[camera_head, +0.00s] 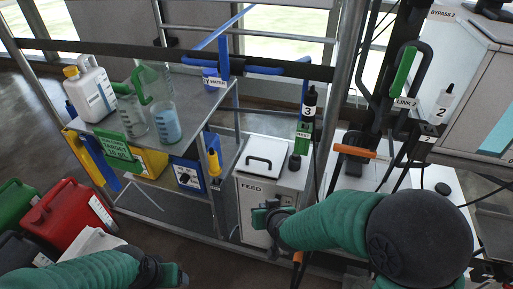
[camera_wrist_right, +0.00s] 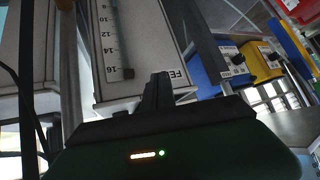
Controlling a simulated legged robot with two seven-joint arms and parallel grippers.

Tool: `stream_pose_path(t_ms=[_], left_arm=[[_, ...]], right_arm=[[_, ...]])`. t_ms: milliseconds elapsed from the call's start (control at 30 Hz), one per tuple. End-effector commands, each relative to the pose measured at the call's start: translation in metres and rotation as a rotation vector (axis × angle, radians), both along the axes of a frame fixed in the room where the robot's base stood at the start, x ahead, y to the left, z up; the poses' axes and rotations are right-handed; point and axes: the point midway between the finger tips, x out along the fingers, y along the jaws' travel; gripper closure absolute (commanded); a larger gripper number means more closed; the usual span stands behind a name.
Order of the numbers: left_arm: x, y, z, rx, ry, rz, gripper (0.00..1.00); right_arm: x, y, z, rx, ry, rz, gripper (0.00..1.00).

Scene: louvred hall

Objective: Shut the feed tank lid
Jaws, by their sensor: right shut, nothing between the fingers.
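The feed tank (camera_head: 252,208) is a white box with a FEED label, standing at the middle of the head view. Its pale lid (camera_head: 265,150) with a black handle lies flat or nearly flat on top; I cannot tell if a small gap is left. My right gripper (camera_head: 262,214) is shut and empty in front of the tank's front face, below the lid. In the right wrist view the shut fingers (camera_wrist_right: 156,92) are in front of the tank face (camera_wrist_right: 145,40) with its scale and FEED label. My left gripper (camera_head: 176,274) is low at the bottom; its jaws are unclear.
A metal cart (camera_head: 180,118) left of the tank bears a white jug (camera_head: 92,92) and clear measuring jugs (camera_head: 166,122). Red (camera_head: 70,215) and green cans stand at left. A post and cables stand right of the tank.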

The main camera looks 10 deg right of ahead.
Motion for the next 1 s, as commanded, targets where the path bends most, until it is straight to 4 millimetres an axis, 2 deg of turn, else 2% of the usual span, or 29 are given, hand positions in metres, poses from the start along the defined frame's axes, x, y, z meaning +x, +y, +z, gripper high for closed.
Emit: stream_pose_path(t_ms=[33, 100, 167, 233, 333, 467, 567, 667, 1000], left_arm=[[0.0, 0.0, 0.028, 0.0, 0.0, 0.0, 0.24], [0.0, 0.0, 0.053, 0.0, 0.0, 0.0, 0.24], [0.0, 0.0, 0.076, 0.0, -0.001, 0.0, 0.24], [0.001, 0.0, 0.1, 0.0, -0.001, 0.001, 0.24], [0.001, 0.0, 0.12, 0.0, -0.001, 0.001, 0.24], [0.0, 0.0, 0.127, 0.0, 0.0, 0.001, 0.24], [0.0, 0.0, 0.123, 0.0, 0.0, 0.0, 0.24], [0.0, 0.0, 0.118, 0.0, 0.0, 0.0, 0.24], [0.0, 0.0, 0.102, 0.0, 0.0, 0.0, 0.24]], right_arm=[[0.017, 0.018, 0.028, 0.013, -0.069, -0.013, 1.0], [0.041, 0.038, 0.056, 0.023, -0.193, -0.066, 1.0], [0.057, 0.052, 0.082, 0.018, -0.304, -0.137, 1.0], [0.063, 0.058, 0.104, -0.015, -0.414, -0.242, 1.0], [0.055, 0.055, 0.121, -0.092, -0.513, -0.379, 1.0], [0.043, 0.048, 0.126, -0.165, -0.565, -0.476, 1.0], [0.044, 0.043, 0.123, -0.18, -0.573, -0.494, 1.0], [0.057, 0.038, 0.12, -0.179, -0.575, -0.495, 1.0], [0.124, 0.011, 0.108, -0.177, -0.576, -0.494, 1.0]])
